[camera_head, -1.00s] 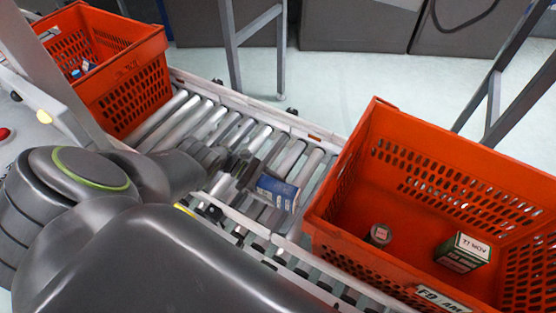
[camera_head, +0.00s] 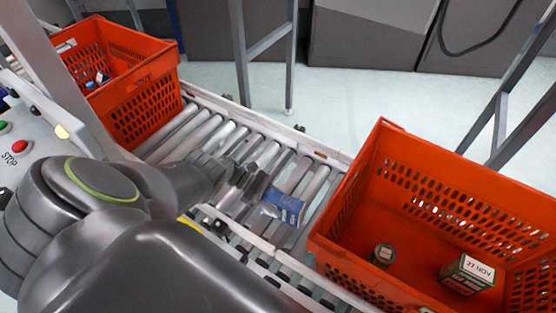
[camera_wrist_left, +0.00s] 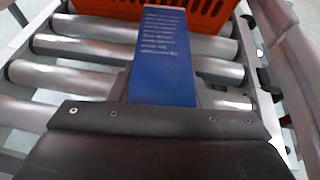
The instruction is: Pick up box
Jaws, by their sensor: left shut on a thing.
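A blue box (camera_head: 284,208) with white print is held over the metal rollers between the two orange totes. In the left wrist view the blue box (camera_wrist_left: 165,58) stands out from between the fingers, with its printed face toward the camera. My left gripper (camera_head: 262,195) is shut on the blue box; its fingers partly hide the near end. A green and white box (camera_head: 467,274) and a small round can (camera_head: 382,255) lie in the right orange tote (camera_head: 440,160). My right gripper is not in view.
The roller conveyor (camera_head: 225,135) runs between the right tote and a left orange tote (camera_head: 135,95), which holds small items. A control panel with a red stop button (camera_head: 20,147) is at left. Metal posts stand behind.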

